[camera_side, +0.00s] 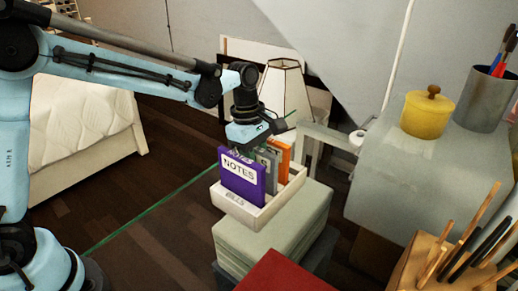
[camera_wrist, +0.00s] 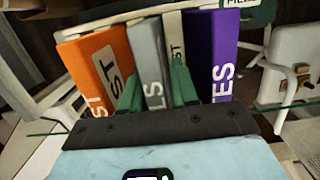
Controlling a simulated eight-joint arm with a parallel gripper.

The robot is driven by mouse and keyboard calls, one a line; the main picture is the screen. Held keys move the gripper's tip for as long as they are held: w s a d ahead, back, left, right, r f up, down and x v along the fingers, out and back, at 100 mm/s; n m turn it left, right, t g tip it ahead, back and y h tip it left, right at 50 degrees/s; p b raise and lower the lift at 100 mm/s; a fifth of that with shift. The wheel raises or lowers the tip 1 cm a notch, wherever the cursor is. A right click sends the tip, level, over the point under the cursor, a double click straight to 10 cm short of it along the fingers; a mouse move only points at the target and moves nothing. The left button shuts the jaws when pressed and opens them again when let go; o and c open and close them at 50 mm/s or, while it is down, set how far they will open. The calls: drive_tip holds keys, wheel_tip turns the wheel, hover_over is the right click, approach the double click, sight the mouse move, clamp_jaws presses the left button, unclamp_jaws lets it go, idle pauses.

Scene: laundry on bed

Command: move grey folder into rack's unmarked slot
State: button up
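The grey folder (camera_wrist: 147,48), with letters ending in "LS", stands among other folders in the wrist view. It also shows between the purple and orange folders in the side view (camera_side: 270,157). My gripper (camera_wrist: 158,82) is over the folders, its two green fingers on either side of the grey folder. Whether they press on it I cannot tell. In the side view my gripper (camera_side: 256,140) hides part of the folder tops.
A purple "NOTES" folder (camera_side: 241,178) and an orange folder (camera_side: 281,156) stand in the rack. The rack sits on a pale green stack (camera_side: 285,228). A lamp (camera_side: 283,88) stands behind.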

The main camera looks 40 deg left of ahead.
clamp_jaws()
idle(0.4)
